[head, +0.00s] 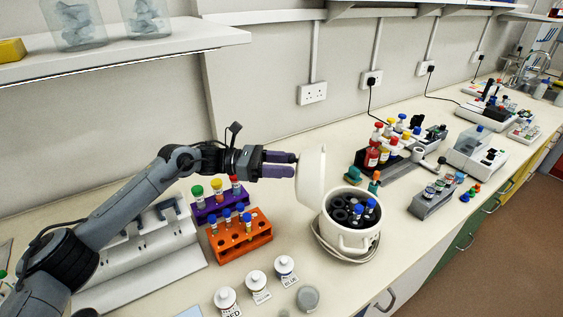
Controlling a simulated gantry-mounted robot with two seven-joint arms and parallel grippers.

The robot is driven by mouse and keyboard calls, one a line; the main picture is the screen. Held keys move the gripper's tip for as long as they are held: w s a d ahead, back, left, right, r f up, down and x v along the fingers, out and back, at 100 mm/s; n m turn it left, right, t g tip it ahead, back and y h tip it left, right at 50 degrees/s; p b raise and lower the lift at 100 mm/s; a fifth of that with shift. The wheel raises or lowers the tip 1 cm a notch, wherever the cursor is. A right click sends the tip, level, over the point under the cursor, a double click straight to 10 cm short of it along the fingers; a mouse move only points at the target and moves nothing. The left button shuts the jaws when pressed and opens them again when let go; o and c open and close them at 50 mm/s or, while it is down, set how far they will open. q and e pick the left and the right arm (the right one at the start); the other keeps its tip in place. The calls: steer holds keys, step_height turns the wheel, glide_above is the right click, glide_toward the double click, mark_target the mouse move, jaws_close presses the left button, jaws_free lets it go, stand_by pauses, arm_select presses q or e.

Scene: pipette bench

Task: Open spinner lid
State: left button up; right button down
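I cannot tell whether the fingertips touch the lid. My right gripper is not in view.
An orange rack (240,242) and a purple rack (218,204) of tubes stand below my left gripper. Several white bottles (258,285) are at the front. A rack of red bottles (373,157) stands behind the spinner, and a grey tube rack (432,200) to its right.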

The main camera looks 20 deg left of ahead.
arm_select(q)
steer(key=shift+a+r, duration=0.15)
steer(key=shift+r, duration=0.05)
steer(key=v, duration=1)
steer(key=shift+a, duration=0.3)
steer(key=shift+s+f, duration=0.1)
